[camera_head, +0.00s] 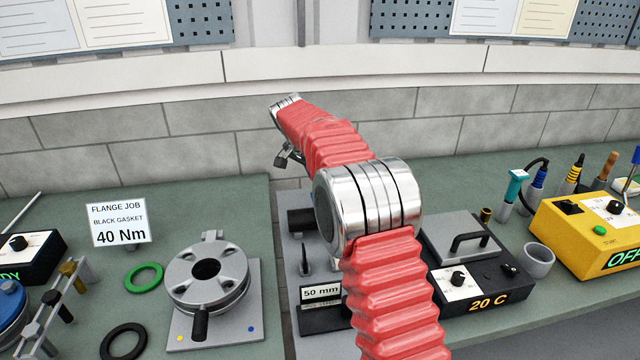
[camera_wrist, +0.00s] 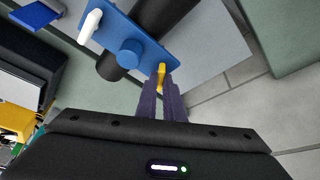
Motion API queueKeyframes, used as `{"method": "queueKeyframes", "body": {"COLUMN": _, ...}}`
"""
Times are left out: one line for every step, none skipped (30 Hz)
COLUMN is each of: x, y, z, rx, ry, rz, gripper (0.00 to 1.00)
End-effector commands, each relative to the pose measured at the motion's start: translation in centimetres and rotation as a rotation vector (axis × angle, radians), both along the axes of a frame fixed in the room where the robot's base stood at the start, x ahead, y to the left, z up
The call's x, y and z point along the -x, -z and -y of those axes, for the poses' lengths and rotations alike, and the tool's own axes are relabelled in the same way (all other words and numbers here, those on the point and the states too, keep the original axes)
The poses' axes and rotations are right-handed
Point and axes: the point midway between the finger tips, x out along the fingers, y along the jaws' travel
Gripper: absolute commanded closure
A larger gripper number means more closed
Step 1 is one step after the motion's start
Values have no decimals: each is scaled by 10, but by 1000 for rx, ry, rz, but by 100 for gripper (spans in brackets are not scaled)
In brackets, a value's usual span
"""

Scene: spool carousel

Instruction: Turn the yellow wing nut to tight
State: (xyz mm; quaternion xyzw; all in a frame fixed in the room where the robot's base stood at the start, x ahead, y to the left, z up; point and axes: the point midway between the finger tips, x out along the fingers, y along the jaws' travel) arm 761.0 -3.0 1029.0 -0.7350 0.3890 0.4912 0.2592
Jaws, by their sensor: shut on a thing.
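The yellow wing nut (camera_wrist: 161,70) shows in the wrist view at the tips of my gripper (camera_wrist: 162,82). The two dark purple fingers are closed on it, and they hide part of it. The wing nut is at the edge of a blue plate (camera_wrist: 112,28), beside a round blue knob (camera_wrist: 131,54). How far the nut is turned cannot be told. In the head view my red arm hides the wing nut and the gripper's fingers.
A white handle (camera_wrist: 90,26) and a dark cylinder (camera_wrist: 165,15) are close by. In the head view, a flange (camera_head: 207,270) and a green ring (camera_head: 144,278) are on the left bench; a hotplate box (camera_head: 478,290) and a yellow unit (camera_head: 585,235) are on the right.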

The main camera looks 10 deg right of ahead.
Motion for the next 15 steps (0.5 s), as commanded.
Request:
{"method": "queueKeyframes", "body": {"x": -2, "y": 0, "z": -2, "rx": 0, "ry": 41, "rz": 1, "gripper": 100}}
{"method": "queueKeyframes", "body": {"x": -2, "y": 1, "z": -2, "rx": 0, "ry": 69, "rz": 2, "gripper": 100}}
{"method": "queueKeyframes", "body": {"x": -2, "y": 0, "z": -2, "rx": -1, "ry": 108, "rz": 1, "gripper": 100}}
{"method": "queueKeyframes", "body": {"x": -2, "y": 0, "z": -2, "rx": -1, "ry": 136, "rz": 2, "gripper": 100}}
{"method": "queueKeyframes", "body": {"x": -3, "y": 1, "z": -2, "rx": -1, "ry": 164, "rz": 2, "gripper": 100}}
{"method": "queueKeyframes", "body": {"x": -3, "y": 0, "z": -2, "rx": -1, "ry": 199, "rz": 2, "gripper": 100}}
{"method": "queueKeyframes", "body": {"x": -3, "y": 1, "z": -2, "rx": -1, "ry": 224, "rz": 2, "gripper": 100}}
{"method": "queueKeyframes", "body": {"x": -3, "y": 1, "z": -2, "rx": -2, "ry": 249, "rz": 1, "gripper": 100}}
{"method": "queueKeyframes", "body": {"x": -3, "y": 0, "z": -2, "rx": -2, "ry": 280, "rz": 3, "gripper": 100}}
{"method": "queueKeyframes", "body": {"x": -3, "y": 1, "z": -2, "rx": -2, "ry": 302, "rz": 2, "gripper": 100}}
{"method": "queueKeyframes", "body": {"x": -4, "y": 1, "z": -2, "rx": -2, "ry": 323, "rz": 2, "gripper": 100}}
{"method": "queueKeyframes", "body": {"x": -4, "y": 0, "z": -3, "rx": -2, "ry": 350, "rz": 3, "gripper": 100}}
{"method": "queueKeyframes", "body": {"x": -4, "y": 0, "z": -3, "rx": -2, "ry": 369, "rz": 2, "gripper": 100}}
{"method": "queueKeyframes", "body": {"x": -4, "y": 1, "z": -3, "rx": -2, "ry": 388, "rz": 2, "gripper": 100}}
{"method": "queueKeyframes", "body": {"x": -4, "y": 0, "z": -3, "rx": -2, "ry": 410, "rz": 2, "gripper": 100}}
